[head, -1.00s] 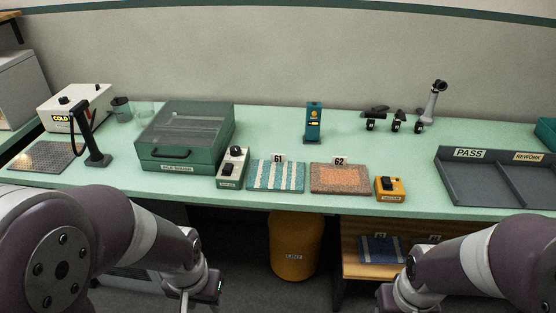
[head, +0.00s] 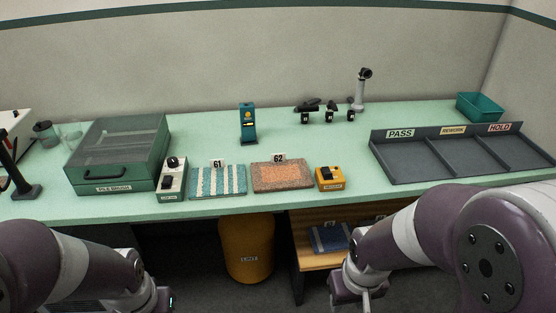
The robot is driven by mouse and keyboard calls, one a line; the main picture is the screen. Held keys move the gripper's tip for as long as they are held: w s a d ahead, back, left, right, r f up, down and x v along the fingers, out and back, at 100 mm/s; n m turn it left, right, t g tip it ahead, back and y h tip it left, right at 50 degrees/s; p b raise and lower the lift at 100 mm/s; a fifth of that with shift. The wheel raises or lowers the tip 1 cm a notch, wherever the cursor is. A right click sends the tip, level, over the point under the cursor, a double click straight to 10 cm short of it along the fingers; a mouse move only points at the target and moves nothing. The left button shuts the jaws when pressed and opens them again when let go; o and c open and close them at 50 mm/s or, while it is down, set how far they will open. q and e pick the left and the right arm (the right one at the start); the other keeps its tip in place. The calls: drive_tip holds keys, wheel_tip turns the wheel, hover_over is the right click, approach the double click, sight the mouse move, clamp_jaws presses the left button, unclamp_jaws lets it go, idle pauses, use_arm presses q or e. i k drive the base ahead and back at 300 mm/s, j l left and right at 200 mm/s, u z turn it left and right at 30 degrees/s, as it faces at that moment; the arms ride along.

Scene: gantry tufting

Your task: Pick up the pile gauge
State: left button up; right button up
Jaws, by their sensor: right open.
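No label reading pile gauge is legible. My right gripper (head: 366,300) is open and empty, low in front of the table edge and below the tabletop. My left gripper (head: 163,301) is at the bottom of the head view, partly cut off; its jaws cannot be made out. Both are well apart from the device.
Carpet samples 61 (head: 218,182) and 62 (head: 282,176) lie at the front of the green table (head: 290,150). A lidded green case (head: 118,150) stands left, beside a white control box (head: 172,180). A divided tray (head: 455,155) is right, several dark tools (head: 310,105) behind.

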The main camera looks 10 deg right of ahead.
sight(248, 134)
drive_tip(key=i+z, duration=0.15)
drive_tip(key=z, duration=0.3)
drive_tip(key=i+z, duration=0.2)
drive_tip(key=z, duration=0.3)
